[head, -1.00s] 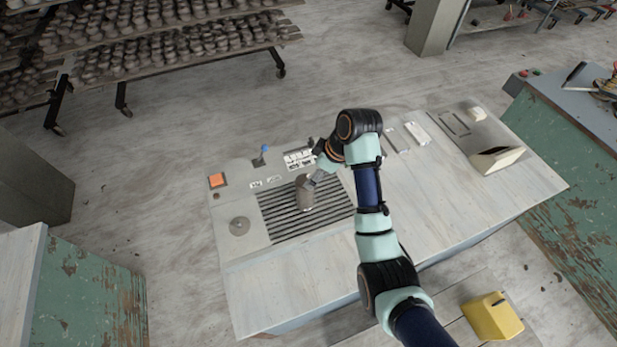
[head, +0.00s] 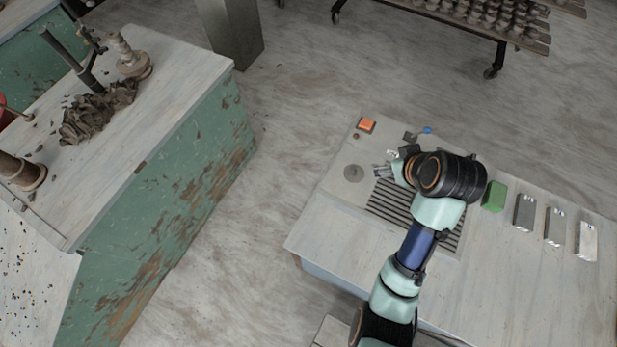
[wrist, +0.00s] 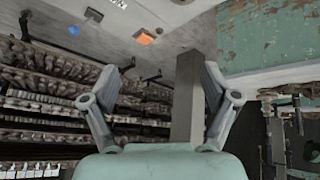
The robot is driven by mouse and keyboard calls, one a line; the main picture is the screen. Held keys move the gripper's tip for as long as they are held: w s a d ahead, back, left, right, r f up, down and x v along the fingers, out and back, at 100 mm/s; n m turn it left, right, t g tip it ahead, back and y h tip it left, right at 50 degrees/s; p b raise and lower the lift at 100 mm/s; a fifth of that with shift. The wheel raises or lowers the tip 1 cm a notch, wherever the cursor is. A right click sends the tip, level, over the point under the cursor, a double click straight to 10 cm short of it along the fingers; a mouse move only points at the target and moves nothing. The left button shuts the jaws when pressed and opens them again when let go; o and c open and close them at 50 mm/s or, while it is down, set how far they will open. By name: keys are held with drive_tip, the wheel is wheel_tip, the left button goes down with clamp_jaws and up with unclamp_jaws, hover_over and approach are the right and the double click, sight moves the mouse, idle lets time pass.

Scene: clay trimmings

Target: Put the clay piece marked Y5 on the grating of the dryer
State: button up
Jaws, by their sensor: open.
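The dryer's dark slatted grating (head: 385,206) is set into the worktop in the head view, partly covered by my arm. My gripper (head: 380,170) is over the grating's upper left edge, its fingers small there. In the wrist view my gripper (wrist: 158,80) has its two fingers spread wide, with nothing between them. No clay piece marked Y5 shows in either view now; part of the grating is hidden behind my arm.
An orange button (head: 366,125) and a blue-tipped lever (head: 427,130) stand behind the grating. A green block (head: 494,196) and several grey blocks lie to the right. At left, a green bench carries a pile of clay scraps (head: 88,120). Floor separates bench and worktop.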

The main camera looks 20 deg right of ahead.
drive_tip(key=a+r+t, duration=0.3)
drive_tip(key=a+r, duration=0.1)
drive_tip(key=a, duration=1.1)
drive_tip(key=s+a+r+t+y, duration=0.1)
drive_tip(key=a+r+t, duration=0.2)
drive_tip(key=a, duration=1.1)
wheel_tip(320, 180, up, 2)
drive_tip(key=shift+a+r+y, duration=0.2)
drive_tip(key=shift+a+y, duration=0.1)
drive_tip(key=shift+a, duration=0.1)
